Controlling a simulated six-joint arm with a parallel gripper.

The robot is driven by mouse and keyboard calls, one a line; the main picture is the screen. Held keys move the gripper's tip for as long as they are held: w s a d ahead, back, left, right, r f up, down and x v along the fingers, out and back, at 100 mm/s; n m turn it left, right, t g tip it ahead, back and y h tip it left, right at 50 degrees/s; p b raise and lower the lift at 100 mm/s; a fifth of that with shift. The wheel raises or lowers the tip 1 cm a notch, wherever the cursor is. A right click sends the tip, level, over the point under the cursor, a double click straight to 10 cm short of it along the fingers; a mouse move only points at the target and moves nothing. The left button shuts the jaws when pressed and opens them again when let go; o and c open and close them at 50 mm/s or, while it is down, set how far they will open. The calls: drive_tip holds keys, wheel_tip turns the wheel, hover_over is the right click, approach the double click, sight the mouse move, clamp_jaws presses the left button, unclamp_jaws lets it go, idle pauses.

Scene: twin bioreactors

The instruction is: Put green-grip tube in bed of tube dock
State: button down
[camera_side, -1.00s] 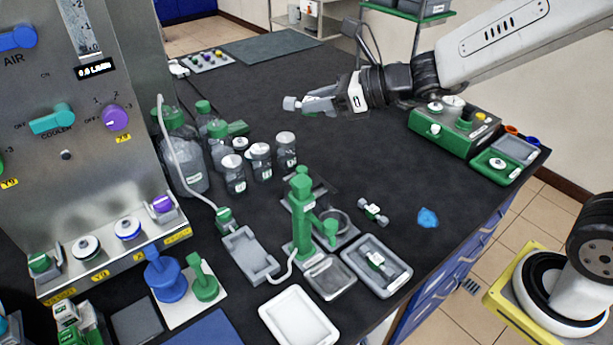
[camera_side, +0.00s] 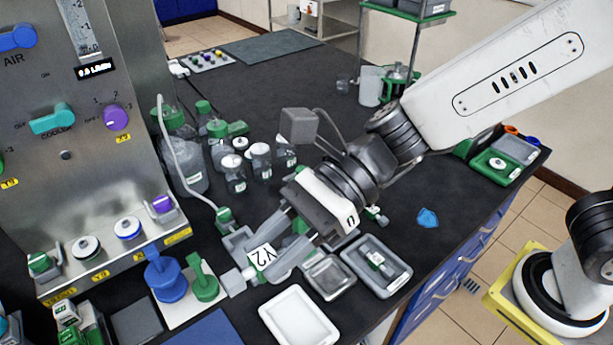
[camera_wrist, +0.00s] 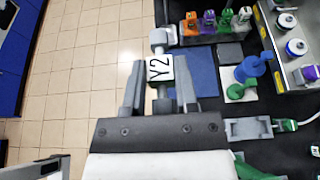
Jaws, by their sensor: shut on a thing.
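My gripper (camera_side: 262,249) is shut on a grey tube labelled Y2 (camera_side: 262,257). In the wrist view the tube (camera_wrist: 160,70) lies between both fingers (camera_wrist: 160,88), with a pale end cap past the tips. The tube dock, a grey block with a recessed bed (camera_side: 236,242), is partly hidden behind my gripper in the side view. In the wrist view the dock (camera_wrist: 243,128) is right of my gripper, its bed facing up. I cannot tell how high the tube is above it.
A white tray (camera_side: 298,318) and a grey tray (camera_side: 392,277) holding a small green-and-white fitting stand close by. A blue stand (camera_side: 167,280) and green stand (camera_side: 204,284) are left of the tube. Several bottles are behind. My arm hides the green post.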

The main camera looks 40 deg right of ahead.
wheel_tip(320, 180, down, 18)
drive_tip(key=shift+r, duration=0.25)
idle(0.4)
hover_over(207, 343)
drive_tip(key=s+d, duration=0.1)
drive_tip(key=s, duration=0.1)
wheel_tip(207, 343, down, 8)
drive_tip(key=shift+s+f, duration=0.1)
drive_tip(key=shift+f, duration=0.15)
drive_tip(key=shift+w+a+f, duration=0.25)
drive_tip(key=shift+f, duration=0.15)
drive_tip(key=shift+w+a+f, duration=0.2)
drive_tip(key=shift+f, duration=1.65)
